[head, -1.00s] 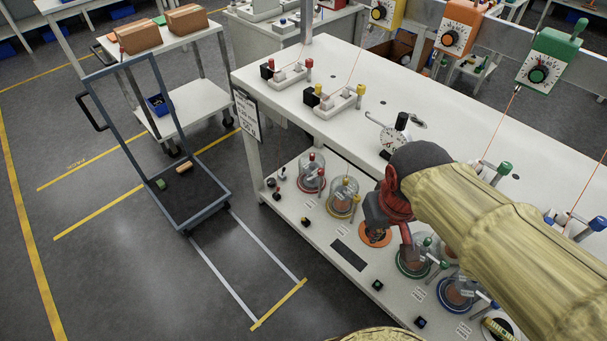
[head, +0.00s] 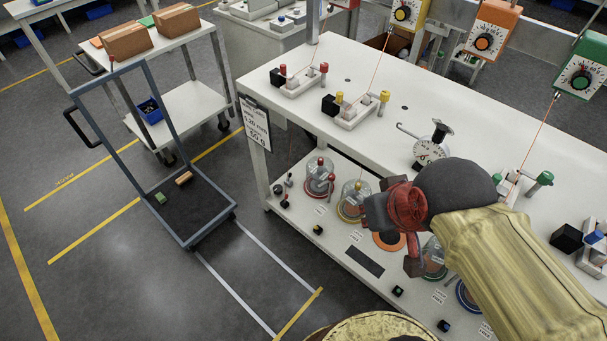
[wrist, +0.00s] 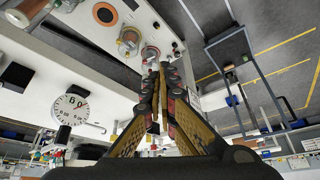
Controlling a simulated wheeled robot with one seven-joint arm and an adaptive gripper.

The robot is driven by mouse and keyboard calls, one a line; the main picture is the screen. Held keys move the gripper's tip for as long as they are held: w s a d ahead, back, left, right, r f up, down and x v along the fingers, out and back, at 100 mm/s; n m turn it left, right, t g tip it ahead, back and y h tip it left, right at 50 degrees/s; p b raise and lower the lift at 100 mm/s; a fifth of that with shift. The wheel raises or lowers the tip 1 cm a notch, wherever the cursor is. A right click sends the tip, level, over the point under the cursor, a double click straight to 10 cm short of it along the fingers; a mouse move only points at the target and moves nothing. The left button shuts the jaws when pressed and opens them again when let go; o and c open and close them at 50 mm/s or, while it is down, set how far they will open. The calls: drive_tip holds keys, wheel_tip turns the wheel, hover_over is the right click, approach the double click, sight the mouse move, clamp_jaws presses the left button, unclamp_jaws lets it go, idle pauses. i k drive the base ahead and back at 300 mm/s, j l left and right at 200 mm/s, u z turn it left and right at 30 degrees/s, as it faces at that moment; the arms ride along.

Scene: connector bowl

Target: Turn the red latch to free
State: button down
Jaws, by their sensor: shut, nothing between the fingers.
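A white fixture on the bench top carries a red-topped post (head: 324,68) and a black block with a red knob (head: 283,69). I cannot tell which red part is the latch, or its setting. My gripper (head: 374,212) is in front of the bench, over the lower shelf beside the yellow-ringed jar (head: 353,203), well apart from the red fixture. In the wrist view its fingers (wrist: 158,70) are together and empty, pointing toward the red-ringed jar (wrist: 150,54).
A similar fixture with yellow parts (head: 357,108) stands beside the red one. A dial gauge (head: 431,151) stands on the bench near my arm. The red-ringed jar (head: 318,178) is on the lower shelf. A blue-framed trolley (head: 196,238) stands left on open floor.

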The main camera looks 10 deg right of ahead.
sight(331, 177)
drive_tip(key=i+j, duration=0.5)
drive_tip(key=j, duration=0.15)
drive_tip(key=i+j, duration=0.5)
drive_tip(key=j, duration=0.15)
